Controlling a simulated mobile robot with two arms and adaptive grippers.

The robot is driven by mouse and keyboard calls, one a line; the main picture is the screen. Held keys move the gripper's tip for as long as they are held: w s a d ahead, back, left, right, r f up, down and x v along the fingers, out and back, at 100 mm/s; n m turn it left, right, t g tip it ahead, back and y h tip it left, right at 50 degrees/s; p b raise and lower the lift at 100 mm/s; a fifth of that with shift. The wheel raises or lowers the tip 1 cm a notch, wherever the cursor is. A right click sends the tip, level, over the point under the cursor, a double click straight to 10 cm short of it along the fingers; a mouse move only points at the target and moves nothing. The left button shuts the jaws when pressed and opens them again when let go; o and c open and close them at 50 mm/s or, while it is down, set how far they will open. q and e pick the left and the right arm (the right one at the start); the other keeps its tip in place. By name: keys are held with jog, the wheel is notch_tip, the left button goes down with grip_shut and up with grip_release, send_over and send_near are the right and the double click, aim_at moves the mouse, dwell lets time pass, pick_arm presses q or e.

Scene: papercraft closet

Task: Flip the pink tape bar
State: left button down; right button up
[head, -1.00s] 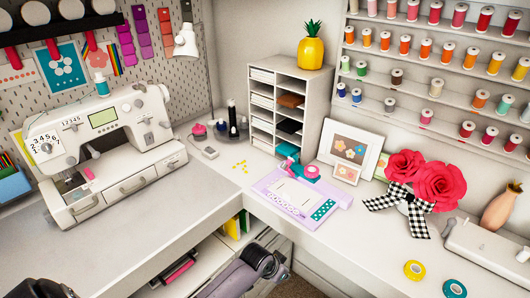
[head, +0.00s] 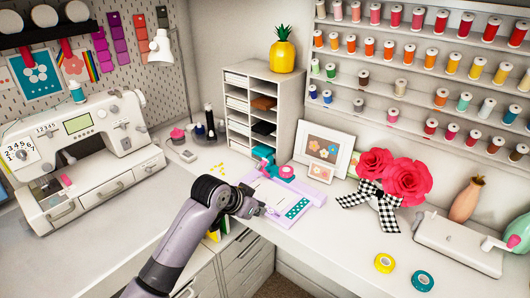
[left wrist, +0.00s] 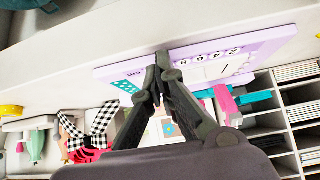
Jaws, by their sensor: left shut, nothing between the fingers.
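A lilac board (head: 302,190) with a white sheet and a teal dotted strip lies on the white desk. At its back edge sits a teal and pink piece; its pink part (head: 287,171) also shows in the left wrist view as a pink bar (left wrist: 226,103) next to a teal block (left wrist: 244,97). I cannot tell for certain that this is the tape bar. My left gripper (head: 260,209) is at the board's front edge. In the left wrist view its fingers (left wrist: 162,62) are shut and empty, their tips overlapping the lilac board; contact is unclear. My right gripper is out of view.
A white shelf unit (head: 262,105) stands behind the board, with framed flower pictures (head: 325,153) beside it. Red flowers (head: 395,178), yellow tape (head: 384,263) and teal tape (head: 422,281) are to the right. A white device with a pink handle (head: 500,243) stands far right.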

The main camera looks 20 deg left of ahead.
pick_arm(q)
jog(key=w+a+r+t+h, duration=0.1)
jog(key=w+a+r, duration=0.1)
jog(key=w+r, duration=0.5)
jog(key=w+a+r+t, duration=0.2)
jog(key=w+a+r, duration=0.15)
jog(key=r, duration=0.65)
jog(key=d+p+x, duration=0.1)
jog(key=p+x, duration=0.2)
jog(key=x, duration=0.8)
jog(key=s, duration=0.1)
jog(key=s+a+f+p, duration=0.1)
jog(key=s+p, duration=0.1)
jog(key=shift+s+a+f, duration=0.2)
jog(key=shift+s+f, duration=0.1)
jog(key=shift+f, duration=0.2)
